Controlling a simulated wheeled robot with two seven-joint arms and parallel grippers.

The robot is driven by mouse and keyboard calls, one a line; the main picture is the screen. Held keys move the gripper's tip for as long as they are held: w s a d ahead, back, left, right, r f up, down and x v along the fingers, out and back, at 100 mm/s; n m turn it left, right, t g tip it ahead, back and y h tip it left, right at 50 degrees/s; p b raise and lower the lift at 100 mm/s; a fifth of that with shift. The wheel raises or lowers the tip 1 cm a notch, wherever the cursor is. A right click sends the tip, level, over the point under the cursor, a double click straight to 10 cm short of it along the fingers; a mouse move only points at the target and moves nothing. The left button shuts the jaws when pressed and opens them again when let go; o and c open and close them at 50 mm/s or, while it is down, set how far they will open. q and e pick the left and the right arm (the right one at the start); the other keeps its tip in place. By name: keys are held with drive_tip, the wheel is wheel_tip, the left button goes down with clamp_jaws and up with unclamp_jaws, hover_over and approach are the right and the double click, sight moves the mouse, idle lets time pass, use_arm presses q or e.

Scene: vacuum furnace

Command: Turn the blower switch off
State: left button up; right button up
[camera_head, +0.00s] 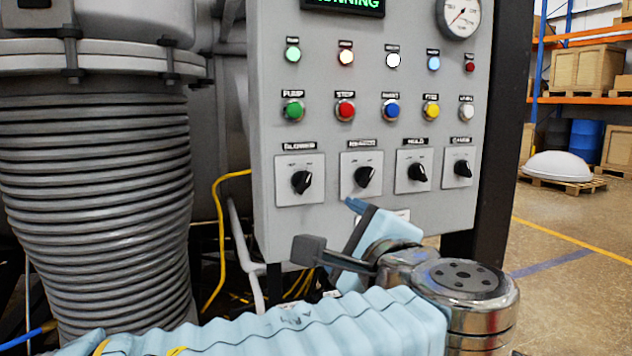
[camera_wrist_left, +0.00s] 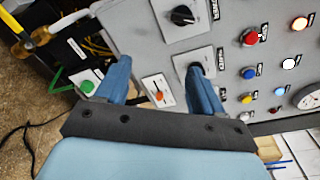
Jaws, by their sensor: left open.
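The blower switch (camera_head: 301,182) appears to be the leftmost of the black rotary knobs on the grey control panel; its label is blurred. Its handle is tilted off vertical, but the position marks are too small to read. My left gripper (camera_head: 357,207) is below the second knob (camera_head: 365,177), right of and lower than the blower switch. In the left wrist view the left gripper (camera_wrist_left: 158,78) is open, its blue fingers wide apart, with nothing held. One black knob (camera_wrist_left: 182,15) shows above the right finger, another (camera_wrist_left: 195,68) is partly behind it. My right gripper is not in view.
Coloured push buttons (camera_head: 345,109) and lamps sit above the knobs. A green display (camera_head: 343,4) and a round gauge (camera_head: 459,15) are at the top. A ribbed bellows (camera_head: 95,190) stands left. The wrist view also shows a small orange switch (camera_wrist_left: 158,92) and a green button (camera_wrist_left: 87,86).

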sight(305, 184)
use_arm(q)
wheel_tip(305, 184, up, 4)
drive_tip(key=s, duration=0.2)
drive_tip(key=shift+n+t+y, duration=0.3)
drive_tip(key=shift+n+y, duration=0.1)
drive_tip(key=x, duration=0.4)
drive_tip(key=p+x, duration=0.1)
drive_tip(key=x, duration=0.8)
drive_tip(key=shift+w+a+f+p, duration=0.2)
drive_tip(key=shift+a+p, duration=0.2)
drive_tip(key=shift+a, duration=0.1)
use_arm(e)
drive_tip(key=shift+s+r, duration=0.1)
drive_tip(key=shift+r, duration=0.85)
